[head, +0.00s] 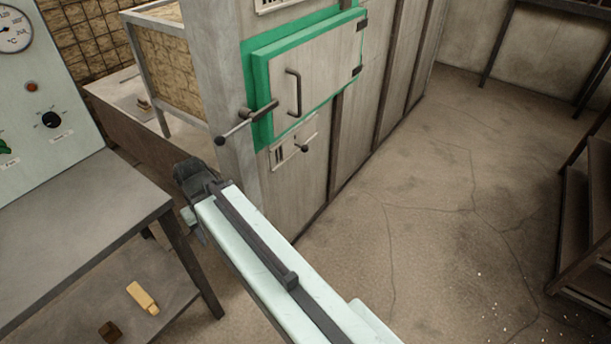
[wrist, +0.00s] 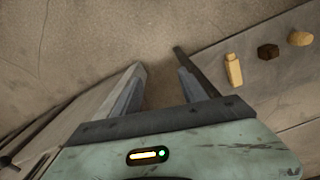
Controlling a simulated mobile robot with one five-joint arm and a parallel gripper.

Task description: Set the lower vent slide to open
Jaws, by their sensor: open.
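The lower vent slide (head: 293,151) is a small pale plate with dark slots and a dark knob (head: 304,148). It sits low on the furnace wall, below the green-framed door (head: 304,80). Whether the slide stands open or shut is too small to tell. My gripper (head: 190,178) is at the end of my pale arm, left of the vent in the head view and apart from it. In the wrist view my gripper (wrist: 162,75) has its two fingers spread with nothing between them. The vent does not show there.
A door lever (head: 246,124) sticks out beside the door. A grey bench (head: 75,215) with a gauge panel (head: 45,100) stands left. Its lower shelf holds a yellow piece (head: 142,298) and a dark block (head: 109,331). The floor (head: 430,200) to the right is mostly clear.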

